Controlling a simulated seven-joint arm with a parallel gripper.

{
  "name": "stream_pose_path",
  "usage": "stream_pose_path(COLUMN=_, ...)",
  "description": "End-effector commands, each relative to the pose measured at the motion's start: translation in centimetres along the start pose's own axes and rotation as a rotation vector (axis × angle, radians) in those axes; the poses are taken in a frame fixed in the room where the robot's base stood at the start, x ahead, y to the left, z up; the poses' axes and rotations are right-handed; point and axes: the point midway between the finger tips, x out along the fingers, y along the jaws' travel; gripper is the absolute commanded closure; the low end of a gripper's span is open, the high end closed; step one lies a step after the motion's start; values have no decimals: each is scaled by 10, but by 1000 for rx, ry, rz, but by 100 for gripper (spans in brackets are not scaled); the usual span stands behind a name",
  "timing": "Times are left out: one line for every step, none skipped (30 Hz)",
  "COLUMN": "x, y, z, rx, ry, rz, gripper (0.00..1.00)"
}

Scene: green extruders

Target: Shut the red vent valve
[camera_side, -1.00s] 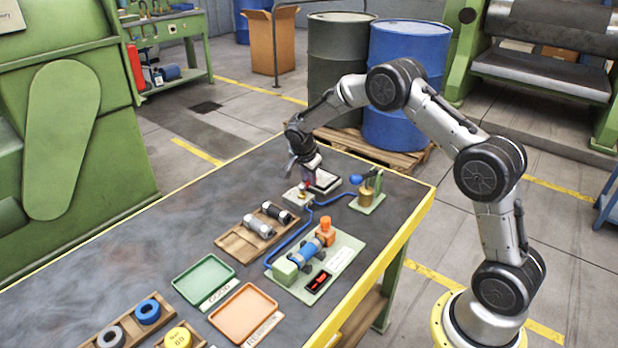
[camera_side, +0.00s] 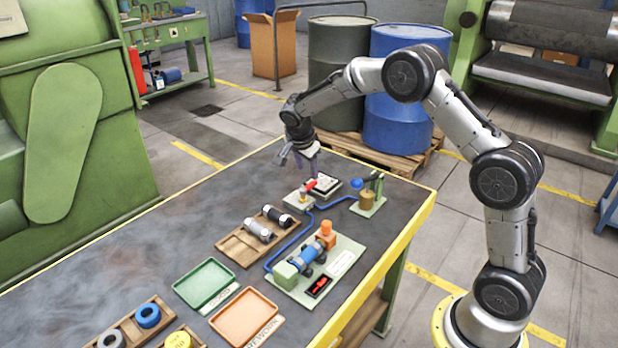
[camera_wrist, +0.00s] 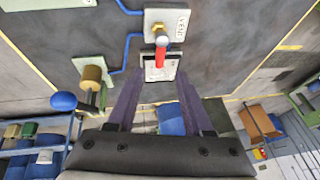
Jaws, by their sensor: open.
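The red vent valve handle (camera_side: 311,184) sits on a small pale base plate (camera_side: 298,201) at the far end of the bench. In the wrist view the red handle (camera_wrist: 160,56) extends from a grey pivot over a brass fitting, on a plate (camera_wrist: 177,26) marked VENT, and points toward my gripper. My gripper (camera_side: 308,164) is above and just beyond the handle in the side view. In the wrist view its two fingers (camera_wrist: 155,95) are spread wide, with the handle ahead of them and between their lines. Nothing is between the fingers.
A gauge-like white box (camera_side: 323,184) is close by the valve. A blue-knobbed hand pump (camera_side: 368,190) stands to its right, linked by blue hose. A green-and-blue valve assembly (camera_side: 306,258), a rack (camera_side: 238,245) and two trays (camera_side: 203,285) are nearer. The bench's left side is clear.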

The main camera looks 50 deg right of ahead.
Motion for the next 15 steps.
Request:
stream_pose_path(x=-13, y=-1, z=0, rx=0, ry=0, rz=-4, gripper=49)
stream_pose_path(x=-19, y=-1, z=0, rx=0, ry=0, rz=-4, gripper=49)
stream_pose_path(x=-26, y=-1, z=0, rx=0, ry=1, rz=-3, gripper=49)
stream_pose_path(x=-32, y=-1, z=0, rx=0, ry=0, rz=-4, gripper=49)
stream_pose_path(x=-37, y=0, z=0, rx=0, ry=0, rz=-3, gripper=49)
stream_pose_path(x=-43, y=0, z=0, rx=-1, ry=-1, rz=-2, gripper=49)
stream_pose_path(x=-47, y=-1, z=0, rx=0, ry=-1, rz=-3, gripper=49)
stream_pose_path(x=-51, y=-1, z=0, rx=0, ry=-1, rz=-3, gripper=49)
stream_pose_path(x=-55, y=0, z=0, rx=0, ry=0, rz=-1, gripper=49)
stream_pose_path(x=-58, y=0, z=0, rx=0, ry=0, rz=-1, gripper=49)
stream_pose_path(x=-60, y=0, z=0, rx=-1, ry=0, rz=-1, gripper=49)
stream_pose_path(x=-62, y=0, z=0, rx=-1, ry=0, rz=0, gripper=49)
stream_pose_path(x=-63, y=0, z=0, rx=-1, ry=0, rz=0, gripper=49)
stream_pose_path(x=-64, y=0, z=0, rx=-1, ry=0, rz=1, gripper=49)
stream_pose_path(x=-65, y=0, z=0, rx=-1, ry=0, rz=1, gripper=49)
